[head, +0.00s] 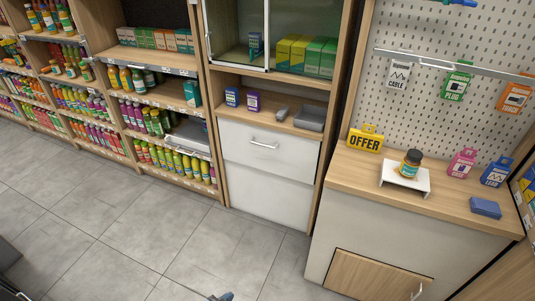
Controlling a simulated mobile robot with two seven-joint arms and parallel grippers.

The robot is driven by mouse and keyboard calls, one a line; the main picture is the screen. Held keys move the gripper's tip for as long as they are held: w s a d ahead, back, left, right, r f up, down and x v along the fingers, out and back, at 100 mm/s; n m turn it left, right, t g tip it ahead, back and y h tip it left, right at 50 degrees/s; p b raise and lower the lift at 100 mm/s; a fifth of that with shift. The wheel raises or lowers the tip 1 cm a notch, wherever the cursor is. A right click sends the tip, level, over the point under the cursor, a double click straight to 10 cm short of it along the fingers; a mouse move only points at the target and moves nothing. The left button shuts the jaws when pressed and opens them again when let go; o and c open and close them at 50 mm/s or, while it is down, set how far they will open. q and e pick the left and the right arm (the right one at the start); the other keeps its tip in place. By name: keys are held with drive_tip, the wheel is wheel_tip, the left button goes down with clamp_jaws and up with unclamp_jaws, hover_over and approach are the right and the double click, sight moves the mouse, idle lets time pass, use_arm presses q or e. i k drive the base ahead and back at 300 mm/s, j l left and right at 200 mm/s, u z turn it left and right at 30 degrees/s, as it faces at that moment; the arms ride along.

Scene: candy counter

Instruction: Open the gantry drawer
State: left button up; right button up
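The gantry drawer (267,157) is the upper white front in the tall wooden unit at the middle of the head view. It has a silver bar handle (264,144) across its upper middle. Its front looks flush with the unit and the white panel (268,196) below, so it appears shut. Nothing touches the handle. Neither of my grippers can be made out. A small grey-blue piece shows at the bottom edge and dark shapes at the lower left, too cut off to identify.
Above the drawer is a wooden shelf (268,115) with small boxes and grey items, then a glass cabinet (290,30). Stocked shelves (150,100) stand left. A counter (350,172) with an offer sign (366,139) and bottle (411,163) stands right. The tiled floor (150,230) in front is clear.

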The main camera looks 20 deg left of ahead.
sight(289, 155)
drive_tip(key=i+j, duration=0.15)
drive_tip(key=j, duration=0.3)
drive_tip(key=i+j+u, duration=0.1)
drive_tip(key=j, duration=0.3)
drive_tip(key=i+j, duration=0.25)
drive_tip(key=j, duration=0.2)
drive_tip(key=i+j+u, duration=0.1)
drive_tip(key=j, duration=0.3)
drive_tip(key=i+j, duration=0.3)
drive_tip(key=i+j+u, duration=0.1)
drive_tip(key=j, duration=0.4)
drive_tip(key=i+j+u, duration=0.1)
drive_tip(key=i+j, duration=0.55)
drive_tip(key=i, duration=0.1)
drive_tip(key=u, duration=0.05)
